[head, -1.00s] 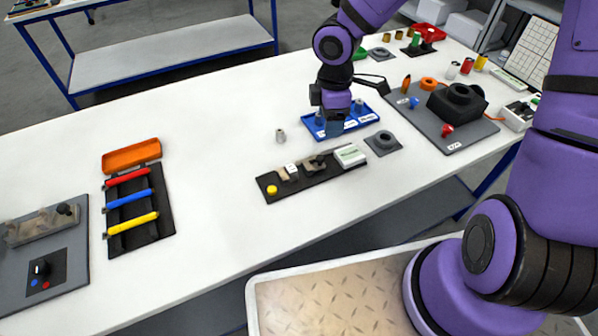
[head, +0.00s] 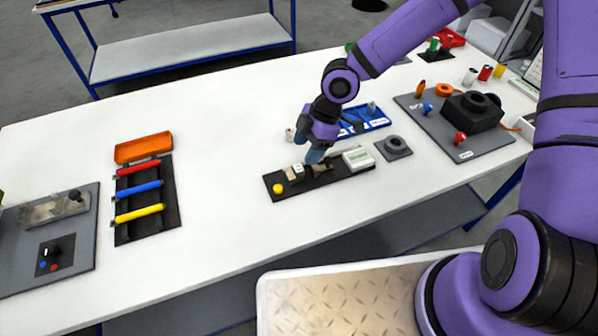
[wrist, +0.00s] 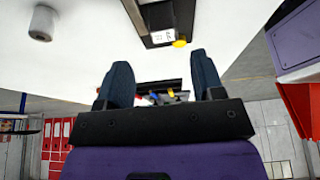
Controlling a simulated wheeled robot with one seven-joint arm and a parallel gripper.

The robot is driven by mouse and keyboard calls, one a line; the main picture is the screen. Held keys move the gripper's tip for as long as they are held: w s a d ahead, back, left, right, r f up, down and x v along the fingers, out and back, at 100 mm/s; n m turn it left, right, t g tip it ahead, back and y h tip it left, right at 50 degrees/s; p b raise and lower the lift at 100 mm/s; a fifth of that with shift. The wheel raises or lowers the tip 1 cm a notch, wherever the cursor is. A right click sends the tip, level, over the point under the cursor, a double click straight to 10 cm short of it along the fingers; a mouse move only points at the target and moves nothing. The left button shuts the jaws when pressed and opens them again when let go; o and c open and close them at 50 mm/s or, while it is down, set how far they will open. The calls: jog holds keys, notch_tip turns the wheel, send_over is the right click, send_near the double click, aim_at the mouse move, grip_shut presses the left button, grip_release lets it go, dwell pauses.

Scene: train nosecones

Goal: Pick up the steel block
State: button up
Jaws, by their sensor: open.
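A black tray (head: 330,184) on the white table holds a row of small parts. A brownish-grey metallic block (head: 320,170) lies in its middle, partly hidden by my gripper; it looks like the steel block, though I cannot be sure. My gripper (head: 315,157) points down just above and behind it, open, with nothing seen between the fingers. In the wrist view the fingers (wrist: 160,62) stand wide apart. The tray's end shows beyond them there (wrist: 172,15), with a white labelled piece (wrist: 162,37) and a yellow knob (wrist: 180,43).
A blue bin (head: 378,122) is behind, and a grey square fixture (head: 394,148) is to the right. A small grey cylinder (wrist: 43,22) stands behind the tray.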

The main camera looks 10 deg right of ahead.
aim_at(298, 168)
jog(key=shift+s+x, duration=0.1)
jog(key=shift+x, duration=1.5)
jog(key=shift+s+x, duration=0.15)
jog(key=shift+x, duration=1.4)
jog(key=shift+d, duration=0.15)
grip_shut()
jog(key=shift+r, duration=0.15)
